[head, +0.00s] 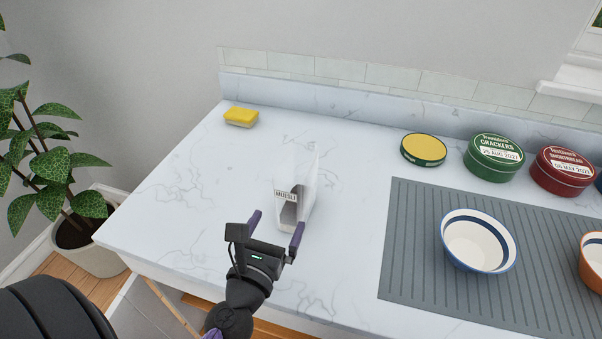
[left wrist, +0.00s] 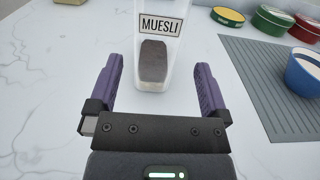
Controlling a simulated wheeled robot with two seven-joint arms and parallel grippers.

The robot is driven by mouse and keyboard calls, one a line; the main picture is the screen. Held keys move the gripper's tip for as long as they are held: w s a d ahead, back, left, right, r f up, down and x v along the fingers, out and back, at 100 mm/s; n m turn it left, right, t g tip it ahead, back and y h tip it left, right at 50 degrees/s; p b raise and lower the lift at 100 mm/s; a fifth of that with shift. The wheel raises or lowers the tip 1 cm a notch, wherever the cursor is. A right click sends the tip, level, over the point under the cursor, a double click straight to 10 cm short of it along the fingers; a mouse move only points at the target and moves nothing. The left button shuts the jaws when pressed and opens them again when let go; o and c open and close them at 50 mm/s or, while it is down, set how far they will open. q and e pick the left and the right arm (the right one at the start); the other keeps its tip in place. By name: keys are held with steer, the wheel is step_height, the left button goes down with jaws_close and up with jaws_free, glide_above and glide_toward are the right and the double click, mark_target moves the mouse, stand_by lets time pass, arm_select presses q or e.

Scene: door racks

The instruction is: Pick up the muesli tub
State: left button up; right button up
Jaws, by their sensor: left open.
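The muesli tub (head: 308,193) is a clear upright container with a "MUESLI" label, standing on the white marbled counter. It also shows in the left wrist view (left wrist: 170,68), with dark contents inside and its top cut off by the frame edge. My left gripper (head: 276,222) is open and empty, just in front of the tub. In the left wrist view the purple fingers point toward the tub, one to each side of it, and the tub appears beyond the fingertips. My right gripper is not in view.
A grey ribbed mat (head: 405,260) lies to the right with a blue-rimmed bowl (head: 478,241) and an orange bowl (head: 592,262). A yellow-topped tin (head: 424,149), a green crackers tin (head: 494,158) and a red shortbread tin (head: 564,172) stand behind. A yellow sponge (head: 241,116) lies back left.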

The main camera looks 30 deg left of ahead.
mark_target(286, 204)
arm_select(q)
steer(key=p+x, duration=0.1)
steer(key=x, duration=0.3)
steer(key=shift+r+p, duration=0.2)
steer(key=shift+p, duration=0.1)
steer(key=x, duration=0.2)
steer(key=f+x, duration=0.1)
steer(key=x, duration=0.1)
steer(key=shift+w+a, duration=0.15)
steer(key=shift+w, duration=0.2)
steer(key=shift+w+a, duration=0.1)
steer(key=shift+w, duration=0.35)
steer(key=c, duration=1.2)
step_height(286, 204, up, 10)
steer(key=p, duration=0.9)
steer(key=shift+p, duration=0.3)
